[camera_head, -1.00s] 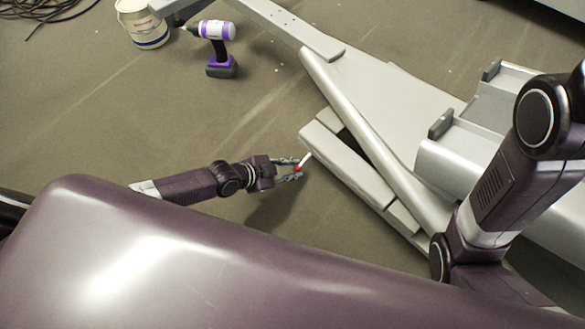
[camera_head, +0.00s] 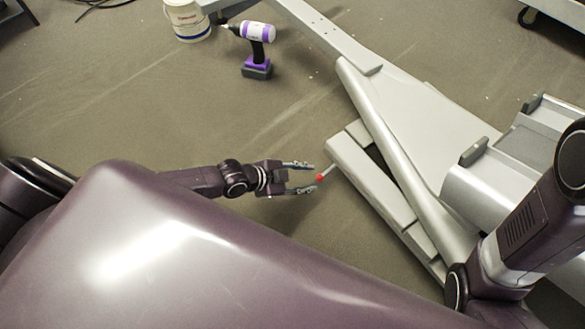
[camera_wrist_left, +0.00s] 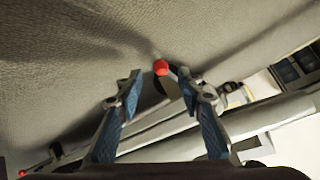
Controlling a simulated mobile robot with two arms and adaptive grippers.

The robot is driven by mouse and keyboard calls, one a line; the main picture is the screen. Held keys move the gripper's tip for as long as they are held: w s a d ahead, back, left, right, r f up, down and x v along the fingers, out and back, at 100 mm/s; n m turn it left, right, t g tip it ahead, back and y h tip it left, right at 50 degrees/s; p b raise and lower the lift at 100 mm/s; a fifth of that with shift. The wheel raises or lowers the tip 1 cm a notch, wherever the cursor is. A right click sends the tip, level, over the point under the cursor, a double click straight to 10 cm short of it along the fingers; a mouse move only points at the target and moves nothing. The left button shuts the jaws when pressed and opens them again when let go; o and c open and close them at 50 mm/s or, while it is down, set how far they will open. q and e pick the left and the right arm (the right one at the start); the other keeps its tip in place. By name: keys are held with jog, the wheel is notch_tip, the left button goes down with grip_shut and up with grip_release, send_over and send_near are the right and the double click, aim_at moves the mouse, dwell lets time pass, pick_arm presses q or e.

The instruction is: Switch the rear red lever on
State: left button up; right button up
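The red-tipped lever (camera_head: 320,178) sticks out on a short pale stem from the near left end of the grey machine frame (camera_head: 372,185). My left gripper (camera_head: 303,178) is open, with its two fingers spread and pointing at the red tip. The tip lies just ahead of the fingertips, with nothing held. In the left wrist view the red tip (camera_wrist_left: 161,67) shows just beyond the gap between the fingers (camera_wrist_left: 165,90). A second small red spot (camera_wrist_left: 22,173) shows at the lower left there; I cannot tell what it is. My right gripper is out of view.
A purple and white cordless drill (camera_head: 257,48) stands on the floor, with a white bucket (camera_head: 187,20) behind it to the left. Floor around the left gripper is clear. The frame's long beams (camera_head: 395,135) fill the right side.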

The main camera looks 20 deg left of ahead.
pick_arm(q)
jog(key=v, duration=0.7)
jog(key=shift+s+r, duration=0.2)
jog(key=shift+a, duration=0.1)
